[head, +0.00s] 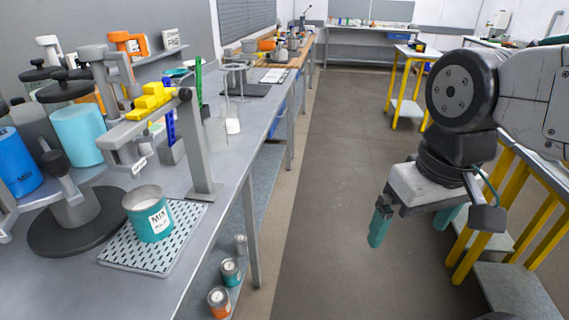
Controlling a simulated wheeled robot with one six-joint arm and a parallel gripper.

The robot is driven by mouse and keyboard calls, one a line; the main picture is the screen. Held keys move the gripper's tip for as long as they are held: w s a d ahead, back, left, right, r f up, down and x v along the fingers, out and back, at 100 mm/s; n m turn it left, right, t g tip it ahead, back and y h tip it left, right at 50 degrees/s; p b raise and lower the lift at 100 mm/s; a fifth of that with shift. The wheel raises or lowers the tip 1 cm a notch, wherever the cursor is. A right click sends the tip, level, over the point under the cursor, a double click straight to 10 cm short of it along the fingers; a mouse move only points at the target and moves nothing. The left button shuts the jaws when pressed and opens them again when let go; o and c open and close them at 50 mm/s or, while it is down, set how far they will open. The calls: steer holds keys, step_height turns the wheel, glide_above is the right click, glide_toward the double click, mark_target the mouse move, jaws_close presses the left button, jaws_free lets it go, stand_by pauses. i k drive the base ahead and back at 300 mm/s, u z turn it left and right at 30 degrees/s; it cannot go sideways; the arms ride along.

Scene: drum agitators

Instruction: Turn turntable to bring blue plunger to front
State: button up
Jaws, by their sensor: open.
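A round dark base (75,228) stands on the bench at the left, with a grey post and a short grey handle (60,175) above it; it looks like the turntable. Around it are a blue cylinder (15,162) at the far left and a light cyan cylinder (80,135) behind the post. I cannot tell for sure which part is the blue plunger. A grey stand (197,150) with a yellow clamp (152,101) rises at the right of the turntable. My gripper (414,222) is open and empty over the floor, well right of the bench, with teal fingertips.
A teal MIX cup (149,215) stands on a perforated tray (130,259) before the turntable. Small cans (230,271) sit on the lower shelf. Yellow-legged tables (500,215) stand close at the right. The aisle floor (340,150) is clear.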

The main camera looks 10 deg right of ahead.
mark_target(62, 180)
steer(key=u, duration=1.3)
